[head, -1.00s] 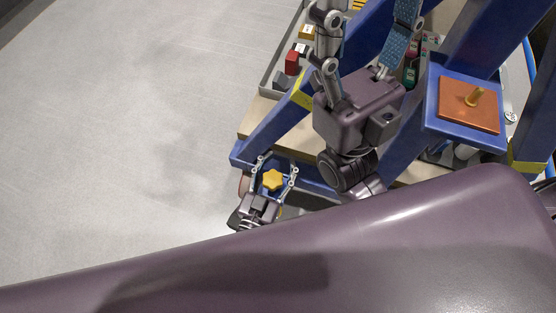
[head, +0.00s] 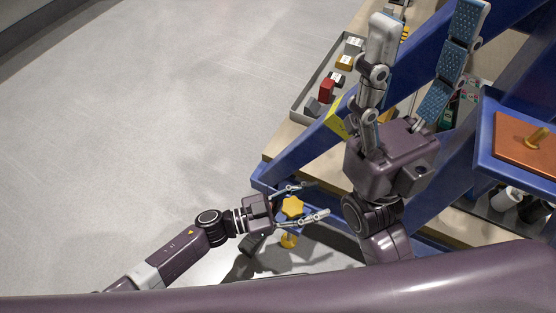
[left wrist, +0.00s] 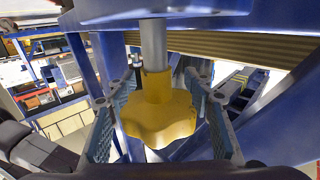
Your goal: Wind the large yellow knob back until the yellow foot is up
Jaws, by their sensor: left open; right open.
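The large yellow knob (head: 292,207) is star-shaped and sits at the corner of the blue frame. My left gripper (head: 321,199) is open, with one finger on each side of the knob. The left wrist view shows the knob (left wrist: 158,122) between the two spread finger pads, with gaps beside it, on a grey stem (left wrist: 153,45). A yellow piece, apparently the foot (head: 289,241), shows below the knob in the head view; whether it touches the floor I cannot tell. My right gripper (head: 427,18) is open and empty, raised above the frame.
The blue frame (head: 320,148) runs diagonally up to the right. A grey tray (head: 312,88) with small coloured blocks lies behind it. An orange plate (head: 515,150) with a yellow peg is at right. The floor at left is clear.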

